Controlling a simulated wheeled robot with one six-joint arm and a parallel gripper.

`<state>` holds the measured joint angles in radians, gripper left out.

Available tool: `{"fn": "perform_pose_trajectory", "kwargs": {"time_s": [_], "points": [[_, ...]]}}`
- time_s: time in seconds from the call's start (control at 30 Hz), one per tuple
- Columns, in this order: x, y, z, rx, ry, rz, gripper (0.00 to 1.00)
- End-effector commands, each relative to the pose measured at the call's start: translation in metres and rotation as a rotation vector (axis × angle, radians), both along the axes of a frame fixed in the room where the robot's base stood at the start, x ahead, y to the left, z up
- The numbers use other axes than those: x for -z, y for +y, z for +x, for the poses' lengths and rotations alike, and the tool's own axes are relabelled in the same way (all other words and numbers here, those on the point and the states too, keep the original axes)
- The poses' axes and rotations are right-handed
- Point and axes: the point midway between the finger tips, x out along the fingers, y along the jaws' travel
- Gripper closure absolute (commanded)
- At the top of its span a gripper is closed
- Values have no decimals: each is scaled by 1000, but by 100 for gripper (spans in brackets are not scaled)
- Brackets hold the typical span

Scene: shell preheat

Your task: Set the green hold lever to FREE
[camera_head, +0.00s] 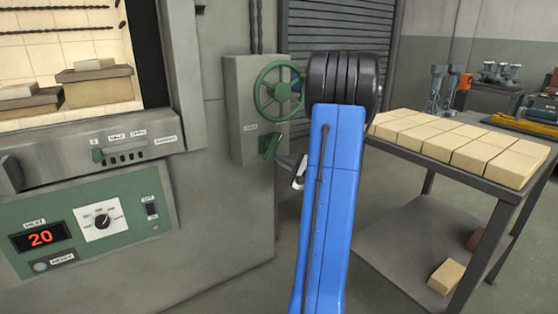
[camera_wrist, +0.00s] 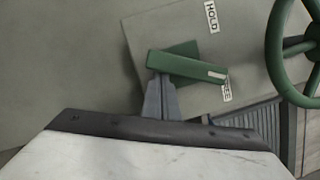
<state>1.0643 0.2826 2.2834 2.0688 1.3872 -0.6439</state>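The green hold lever (camera_wrist: 190,67) is on a grey panel in the wrist view. Its white-marked end points right and slightly down, close to the FREE label (camera_wrist: 227,90) and away from the HOLD label (camera_wrist: 211,17). My gripper (camera_wrist: 160,78) shows its grey fingers close together, with the tips at the lower edge of the lever near its left end. Whether they touch it is unclear. In the head view the lever (camera_head: 270,145) is below a green handwheel; my blue arm hides most of my gripper there.
The green handwheel (camera_head: 279,90) is above the lever on the same grey box (camera_head: 240,90). A furnace control panel (camera_head: 90,225) reading 20 is at the left. A table with pale bricks (camera_head: 460,145) stands right of my arm.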

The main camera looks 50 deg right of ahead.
Motion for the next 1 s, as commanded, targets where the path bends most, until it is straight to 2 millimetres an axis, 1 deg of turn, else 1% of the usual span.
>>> {"fn": "perform_pose_trajectory", "kwargs": {"time_s": [0.27, 0.37, 0.57, 0.8, 1.0], "points": [[2, -3, 0, 0, 0, 0, 100], [5, -9, 1, -1, 0, 0, 100], [22, -32, 5, -10, 1, 2, 100], [26, -31, -43, -8, 0, 0, 100], [29, -30, -74, -8, 0, -1, 100]]}}
